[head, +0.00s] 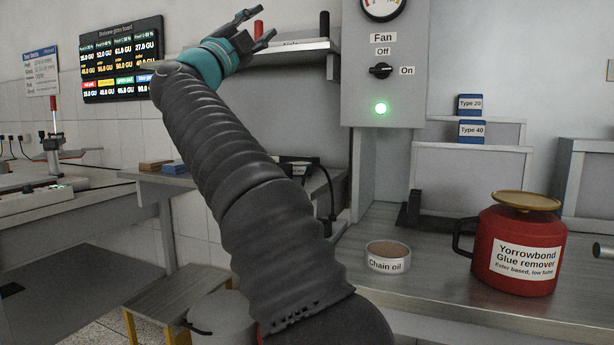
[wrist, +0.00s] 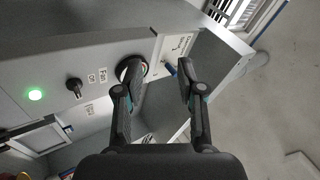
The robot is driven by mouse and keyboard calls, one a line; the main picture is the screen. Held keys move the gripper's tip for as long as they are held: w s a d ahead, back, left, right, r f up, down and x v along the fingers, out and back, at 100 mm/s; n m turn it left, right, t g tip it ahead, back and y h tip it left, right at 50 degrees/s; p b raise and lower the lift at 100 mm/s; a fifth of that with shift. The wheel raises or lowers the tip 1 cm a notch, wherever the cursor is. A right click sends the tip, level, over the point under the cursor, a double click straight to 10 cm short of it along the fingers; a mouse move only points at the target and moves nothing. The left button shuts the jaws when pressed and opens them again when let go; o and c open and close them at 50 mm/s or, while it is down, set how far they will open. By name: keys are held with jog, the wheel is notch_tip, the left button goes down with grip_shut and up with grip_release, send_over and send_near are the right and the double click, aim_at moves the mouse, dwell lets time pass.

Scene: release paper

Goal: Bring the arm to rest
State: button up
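My arm rises from the bottom middle of the head view towards the upper left, with a dark ribbed sleeve. My gripper (head: 254,33) is at its upper end, teal and dark, in front of the wall and beside a shelf. In the wrist view my gripper (wrist: 160,66) has its two fingers apart with nothing held between them. Behind the fingers in that view is the grey fan panel (wrist: 60,85), seen at a slant.
The fan panel (head: 385,60) has a switch (head: 381,71) and a lit green lamp (head: 380,108). A red glue remover can (head: 515,255) and a chain oil tin (head: 388,257) stand on the right bench (head: 440,295). A shelf (head: 285,50) is just right of my gripper.

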jog(key=w+a+f+n+t+y, duration=0.1)
jog(key=w+a+f+n+y, duration=0.1)
jog(key=a+f+n+y, duration=0.55)
jog(key=w+a+f+n+y, duration=0.15)
jog(key=a+n+y, duration=0.25)
jog(key=n+y, duration=0.8)
jog(key=s+d+f+n+g+y, duration=0.1)
jog(key=s+f+n+g, duration=0.2)
jog(key=f, duration=0.6)
jog(key=d+f+n+g+y, duration=0.1)
jog(key=f+n+g+y, duration=0.1)
jog(key=f+g, duration=0.6)
jog(key=s+d+f+g+h, duration=0.2)
jog(key=s+d+f+h, duration=0.1)
jog(key=s+d+f, duration=0.75)
jog(key=s+d+f+g+h, duration=0.25)
jog(key=s+d+f, duration=0.4)
jog(key=f, duration=0.75)
jog(key=s+d+f+h, duration=0.1)
jog(key=s+d+f, duration=0.2)
jog(key=s+d, duration=0.2)
jog(key=s+d+f+m+h, duration=0.1)
jog(key=s+d+f, duration=0.2)
jog(key=s+d, duration=0.3)
jog(key=s+d+f+m+g+h, duration=0.1)
jog(key=s+d+f, duration=0.2)
jog(key=s+d, duration=0.2)
jog(key=shift+s+d+h, duration=0.4)
jog(key=shift+d, duration=0.35)
jog(key=shift+m, duration=0.25)
